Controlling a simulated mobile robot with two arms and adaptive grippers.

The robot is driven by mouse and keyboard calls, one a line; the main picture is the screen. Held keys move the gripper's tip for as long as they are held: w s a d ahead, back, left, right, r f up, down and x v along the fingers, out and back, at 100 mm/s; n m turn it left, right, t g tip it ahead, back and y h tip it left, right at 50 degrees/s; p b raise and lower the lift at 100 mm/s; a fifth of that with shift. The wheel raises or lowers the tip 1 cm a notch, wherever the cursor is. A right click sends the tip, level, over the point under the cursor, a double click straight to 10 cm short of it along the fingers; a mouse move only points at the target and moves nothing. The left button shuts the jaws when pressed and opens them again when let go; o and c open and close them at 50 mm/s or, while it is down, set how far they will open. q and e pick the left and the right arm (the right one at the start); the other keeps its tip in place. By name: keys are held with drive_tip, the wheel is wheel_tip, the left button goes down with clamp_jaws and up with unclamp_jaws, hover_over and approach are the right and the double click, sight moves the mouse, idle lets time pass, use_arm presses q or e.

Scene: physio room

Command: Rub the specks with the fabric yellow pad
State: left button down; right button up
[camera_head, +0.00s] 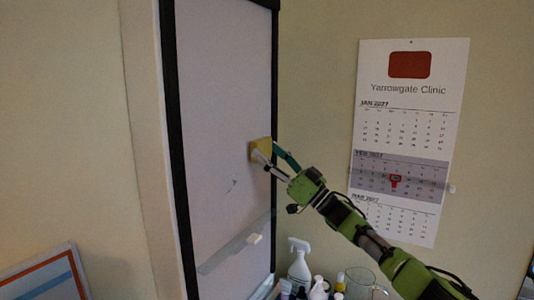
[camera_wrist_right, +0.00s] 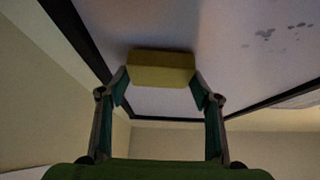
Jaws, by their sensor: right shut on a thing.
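The yellow pad (camera_head: 260,149) is held by my right gripper (camera_head: 271,158) against or very close to the whiteboard (camera_head: 215,100), near its right edge. In the right wrist view the pad (camera_wrist_right: 161,69) sits between the two fingers of my right gripper (camera_wrist_right: 160,88), its face toward the board. Dark specks (camera_wrist_right: 275,36) show on the board in the wrist view, to the right of the pad. In the head view a small dark mark (camera_head: 234,184) shows on the board, lower left of the pad. My left gripper is not in view.
Below stand a white spray bottle (camera_head: 299,262), several small bottles and a glass jug (camera_head: 362,284). A calendar (camera_head: 407,140) hangs on the right wall.

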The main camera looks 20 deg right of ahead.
drive_tip(key=shift+s+d+p, duration=0.25)
drive_tip(key=shift+s+d, duration=0.6)
drive_tip(key=shift+s, duration=0.2)
drive_tip(key=shift+s+d+p, duration=0.2)
drive_tip(key=shift+s+d, duration=0.6)
drive_tip(key=shift+s, duration=0.25)
drive_tip(key=shift+s+d, duration=0.95)
drive_tip(key=shift+s, duration=0.3)
drive_tip(key=shift+w, duration=0.15)
